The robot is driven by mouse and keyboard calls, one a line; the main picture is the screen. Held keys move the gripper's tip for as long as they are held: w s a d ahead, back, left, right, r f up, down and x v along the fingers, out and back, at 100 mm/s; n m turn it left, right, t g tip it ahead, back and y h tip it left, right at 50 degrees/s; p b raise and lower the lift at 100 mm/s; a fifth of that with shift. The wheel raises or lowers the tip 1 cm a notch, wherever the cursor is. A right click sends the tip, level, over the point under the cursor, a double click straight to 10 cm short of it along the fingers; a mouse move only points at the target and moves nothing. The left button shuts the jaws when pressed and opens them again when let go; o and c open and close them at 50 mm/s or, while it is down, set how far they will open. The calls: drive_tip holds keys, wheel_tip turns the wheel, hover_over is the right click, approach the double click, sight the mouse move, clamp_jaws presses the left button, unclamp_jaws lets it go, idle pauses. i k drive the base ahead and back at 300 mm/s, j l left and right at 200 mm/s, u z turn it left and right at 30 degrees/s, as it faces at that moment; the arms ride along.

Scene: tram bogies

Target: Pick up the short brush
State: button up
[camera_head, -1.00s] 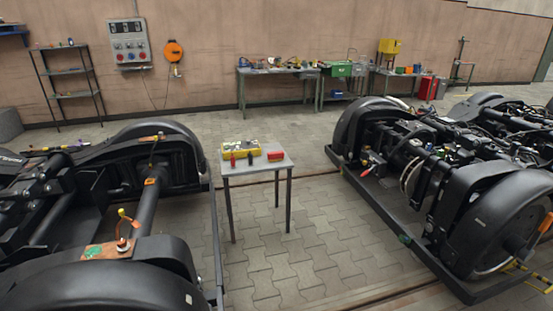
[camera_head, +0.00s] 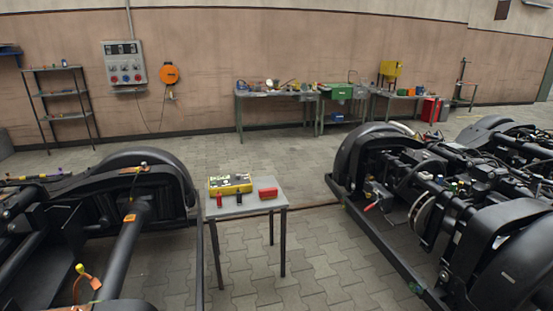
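I cannot make out a short brush for certain; the small items are too small to tell apart. A small grey table (camera_head: 262,205) stands between the two bogies. On it are a yellow box (camera_head: 230,186) with a dark-patterned top, a red block (camera_head: 268,193), a small red item (camera_head: 219,201) and a small dark item (camera_head: 239,199). Several small tools lie on the workbench (camera_head: 262,95) at the back wall. My gripper is not in view.
A black bogie (camera_head: 150,165) lies left of the small table and another (camera_head: 505,225) right. Paved floor is open behind the table. A shelf rack (camera_head: 60,92) stands at the back left. A green box (camera_head: 337,91) and a red container (camera_head: 431,109) are at the back.

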sight(270, 192)
drive_tip(key=i+l+z, duration=0.1)
drive_tip(key=i, duration=1.85)
drive_tip(key=i+l+u, duration=0.15)
drive_tip(key=i+u, duration=0.25)
drive_tip(key=i, duration=0.15)
drive_tip(key=i+l+u, duration=0.3)
drive_tip(key=i+u, duration=0.15)
drive_tip(key=i+l+u, duration=0.85)
drive_tip(key=l, duration=0.25)
drive_tip(key=i, duration=0.1)
